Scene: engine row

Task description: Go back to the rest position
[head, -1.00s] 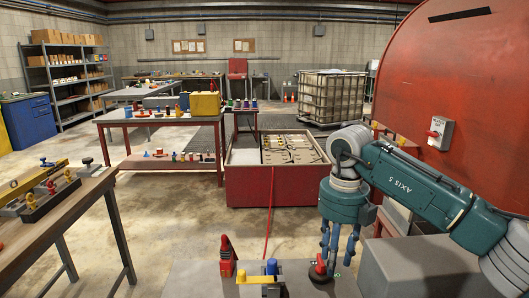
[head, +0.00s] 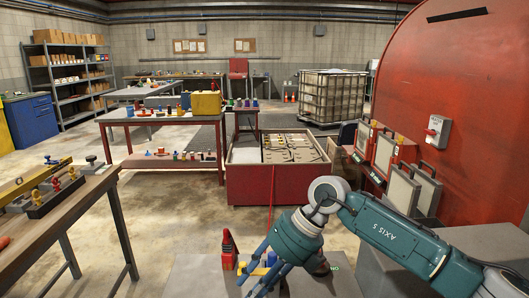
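My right arm, teal and marked AXIS 5, comes in from the right in the head view. My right gripper (head: 257,281) hangs low at the front, tilted down to the left over the grey bench (head: 200,272). Its fingers are apart, and I see nothing held between them. They hide most of a yellow and blue device on the bench. A red upright piece (head: 229,249) stands just left of the fingers. A dark round knob (head: 319,266) is partly hidden behind the gripper. My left gripper is not in view.
A wooden bench (head: 95,192) with small fixtures is at the left. A red crate (head: 262,185) stands beyond my gripper, with a red table (head: 150,113) behind it. A large red housing (head: 455,100) and framed panels (head: 400,190) fill the right. Open floor lies mid-left.

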